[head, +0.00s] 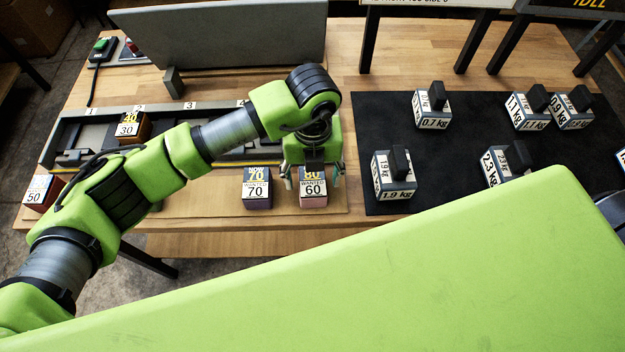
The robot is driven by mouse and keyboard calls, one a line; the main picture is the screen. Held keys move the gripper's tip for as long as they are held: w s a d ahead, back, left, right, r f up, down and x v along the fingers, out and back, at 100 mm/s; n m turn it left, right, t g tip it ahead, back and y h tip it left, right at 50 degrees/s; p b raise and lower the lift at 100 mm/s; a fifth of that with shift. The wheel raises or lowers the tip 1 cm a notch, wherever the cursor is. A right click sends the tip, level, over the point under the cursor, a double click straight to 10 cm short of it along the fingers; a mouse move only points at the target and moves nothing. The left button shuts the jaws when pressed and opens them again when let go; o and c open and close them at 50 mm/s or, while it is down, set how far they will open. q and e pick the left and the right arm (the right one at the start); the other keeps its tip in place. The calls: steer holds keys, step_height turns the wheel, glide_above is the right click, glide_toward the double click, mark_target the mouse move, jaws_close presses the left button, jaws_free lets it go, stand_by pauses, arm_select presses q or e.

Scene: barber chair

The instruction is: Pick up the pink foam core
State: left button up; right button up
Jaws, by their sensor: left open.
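The pink foam core (313,202) is a small block on the front part of the wooden table, with a white label reading "WANTED 60" and a dark band with yellow figures above it. My left gripper (313,179) points down over it, open, with one finger to the left of the block and one to the right. I cannot tell whether the fingers touch it. The gripper body hides the block's back part. My right gripper is not in view.
A purplish block (257,203) marked 70 stands close left of the gripper. A grey slotted rack (75,128) holds a block marked 30 (128,130); a reddish block (42,190) marked 50 sits far left. Several labelled weights stand on a black mat (460,150) at right.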

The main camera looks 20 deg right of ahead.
arm_select(q)
steer(key=shift+f, duration=0.95)
steer(key=shift+c, duration=0.3)
steer(key=c, duration=1.2)
steer(key=shift+o, duration=0.2)
